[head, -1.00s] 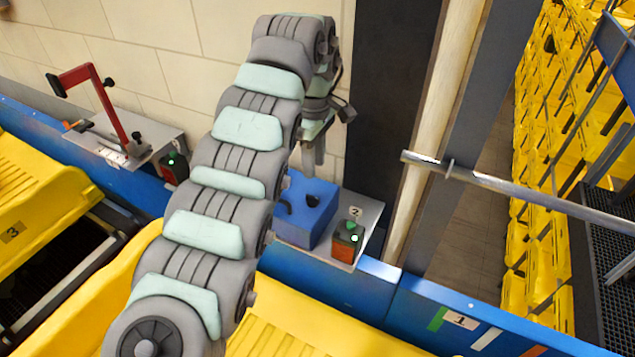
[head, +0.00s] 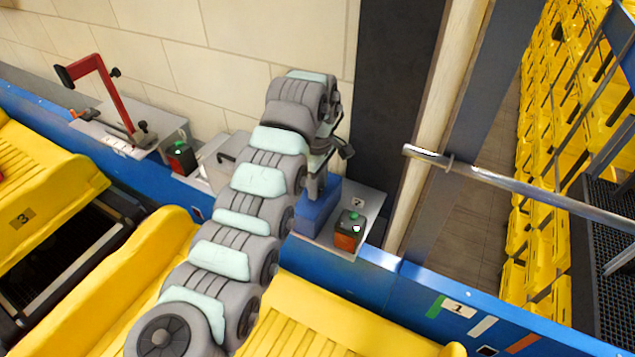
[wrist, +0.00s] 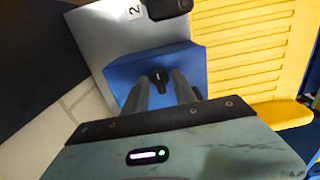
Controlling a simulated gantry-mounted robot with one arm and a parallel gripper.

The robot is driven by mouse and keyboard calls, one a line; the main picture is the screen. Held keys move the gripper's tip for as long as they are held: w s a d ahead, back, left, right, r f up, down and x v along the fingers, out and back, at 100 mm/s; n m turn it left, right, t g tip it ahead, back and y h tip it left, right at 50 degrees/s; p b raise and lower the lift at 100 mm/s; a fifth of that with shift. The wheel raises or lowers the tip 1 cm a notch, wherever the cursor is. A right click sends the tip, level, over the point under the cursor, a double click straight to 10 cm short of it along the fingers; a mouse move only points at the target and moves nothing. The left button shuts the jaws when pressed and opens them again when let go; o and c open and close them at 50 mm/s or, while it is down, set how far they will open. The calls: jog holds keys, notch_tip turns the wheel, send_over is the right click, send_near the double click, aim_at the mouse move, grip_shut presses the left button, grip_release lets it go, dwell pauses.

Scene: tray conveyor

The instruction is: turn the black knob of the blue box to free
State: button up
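The blue box (head: 318,212) sits on a grey metal plate beside the conveyor; my gripper (head: 314,192) is over it and hides its top in the head view. In the wrist view the blue box (wrist: 196,62) shows its black knob (wrist: 158,77), which has a light mark on its top. My gripper (wrist: 161,80) points down at the box, with one finger on each side of the knob. The fingers are apart, with blue showing between them and the knob. I cannot tell whether either finger touches it.
An orange and black switch box (head: 349,231) with a green top stands just right of the blue box. A red-armed fixture (head: 98,85) is at the left. Yellow trays (head: 335,312) lie in front. A metal rail (head: 530,182) crosses at the right.

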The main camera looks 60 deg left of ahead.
grip_shut()
dwell(0.6)
